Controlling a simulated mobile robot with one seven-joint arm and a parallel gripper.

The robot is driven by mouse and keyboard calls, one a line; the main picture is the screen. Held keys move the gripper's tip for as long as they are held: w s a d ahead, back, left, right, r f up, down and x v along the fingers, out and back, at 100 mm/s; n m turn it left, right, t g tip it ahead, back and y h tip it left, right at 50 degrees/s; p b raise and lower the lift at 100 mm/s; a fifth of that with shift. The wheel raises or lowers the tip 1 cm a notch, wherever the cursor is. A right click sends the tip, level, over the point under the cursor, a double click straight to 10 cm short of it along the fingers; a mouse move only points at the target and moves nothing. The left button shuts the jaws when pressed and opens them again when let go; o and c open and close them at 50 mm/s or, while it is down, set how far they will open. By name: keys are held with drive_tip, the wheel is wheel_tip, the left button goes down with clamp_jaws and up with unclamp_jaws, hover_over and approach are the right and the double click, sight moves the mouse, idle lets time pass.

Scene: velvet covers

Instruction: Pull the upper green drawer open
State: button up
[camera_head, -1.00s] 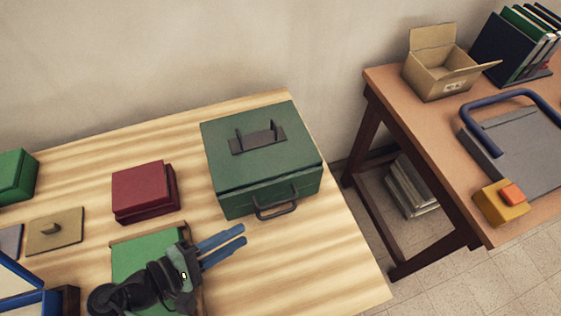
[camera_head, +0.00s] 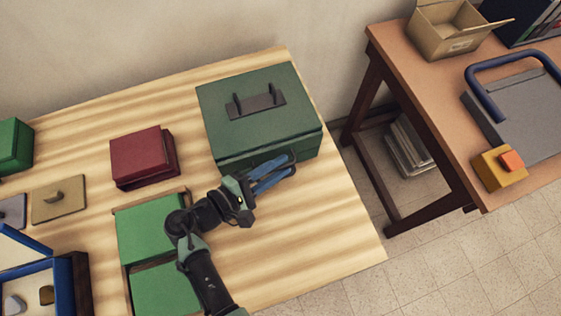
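A dark green box (camera_head: 262,118) stands at the back right of the wooden table, with a dark handle on its top (camera_head: 257,104) and a dark loop handle (camera_head: 291,155) on its front. My gripper (camera_head: 284,168) is at that front handle, its two blue fingers apart and pointing right. The fingers overlap the handle in view and hide part of it. I cannot tell whether they touch it or have it between them. No open gap shows in the box's front, and its lower front is partly hidden by my gripper.
A dark red box (camera_head: 141,155) stands left of the green box. Bright green panels (camera_head: 151,228) lie partly under my arm, with a blue-edged case (camera_head: 38,268) at lower left. Bare table lies front right, up to its edge; another table (camera_head: 400,70) stands beyond a gap.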

drive_tip(key=shift+w+d+f, duration=0.15)
drive_tip(key=shift+w+d, duration=0.1)
drive_tip(key=shift+d, duration=0.15)
drive_tip(key=shift+c, duration=0.2)
clamp_jaws()
drive_tip(key=shift+s, duration=0.1)
idle(1.0)
